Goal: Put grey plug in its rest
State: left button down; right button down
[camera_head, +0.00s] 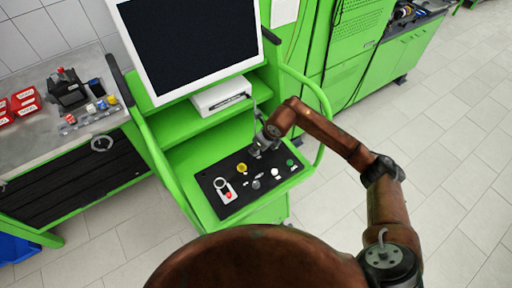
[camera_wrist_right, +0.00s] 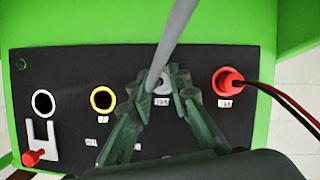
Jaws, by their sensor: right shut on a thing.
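My right gripper (camera_wrist_right: 162,80) is shut on the grey plug, whose grey cable (camera_wrist_right: 176,38) runs up out of the wrist view. The fingertips hide most of the plug. They are over a grey ring (camera_wrist_right: 164,99) on the black panel (camera_wrist_right: 70,70). I cannot tell whether the plug is seated in the ring or held just above it. In the head view my right gripper (camera_head: 262,147) is at the far edge of the panel (camera_head: 219,203). My left gripper is not in view.
The wrist view shows a yellow ring (camera_wrist_right: 102,99), a white ring (camera_wrist_right: 43,102), a red plug (camera_wrist_right: 227,82) with cables, and a red knob (camera_wrist_right: 33,158). A monitor (camera_head: 190,45) stands behind the panel. A cluttered workbench (camera_head: 30,140) is at left; open floor lies at right.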

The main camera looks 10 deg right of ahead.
jog(key=shift+f, duration=0.25)
jog(key=c, duration=1.7)
grip_release()
jog(key=shift+c, duration=0.2)
jog(key=shift+o, duration=0.3)
jog(key=o, duration=0.4)
jog(key=shift+c, duration=0.2)
jog(key=shift+r, duration=0.15)
jog(key=shift+r+p, duration=1.75)
jog(key=shift+r, duration=2.2)
